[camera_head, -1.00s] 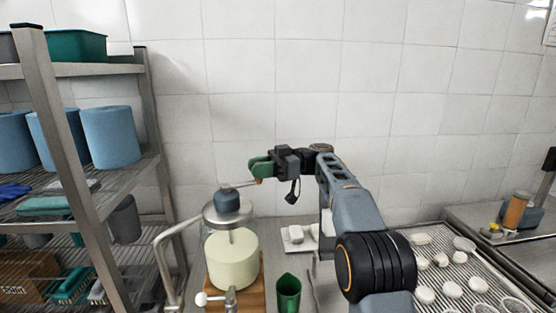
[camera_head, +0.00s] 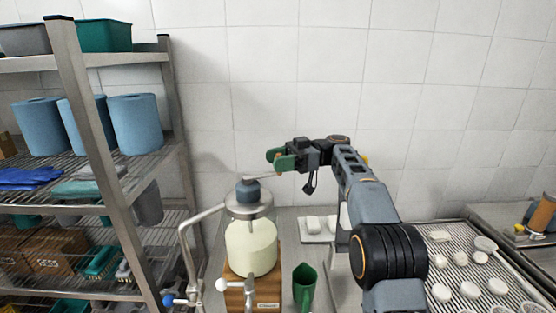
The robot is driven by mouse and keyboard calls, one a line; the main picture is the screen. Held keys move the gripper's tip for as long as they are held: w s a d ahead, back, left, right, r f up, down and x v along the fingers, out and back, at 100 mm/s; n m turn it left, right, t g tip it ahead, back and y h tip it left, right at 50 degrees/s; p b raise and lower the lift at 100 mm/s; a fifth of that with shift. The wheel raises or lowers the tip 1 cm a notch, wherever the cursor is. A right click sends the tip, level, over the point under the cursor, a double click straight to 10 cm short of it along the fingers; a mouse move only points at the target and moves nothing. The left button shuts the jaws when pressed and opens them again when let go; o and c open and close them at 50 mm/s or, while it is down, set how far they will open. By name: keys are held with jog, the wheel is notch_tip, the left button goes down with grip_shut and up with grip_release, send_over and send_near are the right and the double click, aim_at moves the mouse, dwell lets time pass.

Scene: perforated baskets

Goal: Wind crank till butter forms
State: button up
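The butter churn (camera_head: 251,247) is a clear glass jar of pale cream-coloured content on a wooden base, with a metal lid and a blue-grey hub on top. Its crank arm (camera_head: 263,177) runs from the hub to the right. My gripper (camera_head: 279,161), with green fingers, is at the outer end of the crank, above and right of the lid. The fingers appear closed around the small brownish crank handle, which they mostly hide. Whether the content is cream or butter cannot be told.
A metal pipe (camera_head: 186,245) curves beside the churn on the left, near a wire shelf rack (camera_head: 120,185). A white tray (camera_head: 316,238) is behind. A slatted rack (camera_head: 462,262) with white pieces lies at the right.

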jog(key=shift+o, duration=0.5)
jog(key=shift+d, duration=0.1)
jog(key=shift+r, duration=0.15)
jog(key=shift+r, duration=0.3)
notch_tip(320, 180, up, 3)
jog(key=shift+s+f, duration=0.1)
jog(key=shift+f, duration=0.1)
jog(key=s+d+r+b, duration=0.2)
jog(key=s+r, duration=0.2)
jog(key=s, duration=0.2)
jog(key=s+d+r+b, duration=0.2)
jog(key=s+r+b, duration=0.1)
jog(key=s+r, duration=0.2)
jog(key=shift+s+d+r, duration=0.25)
jog(key=shift+s, duration=0.75)
jog(key=shift+c, duration=0.3)
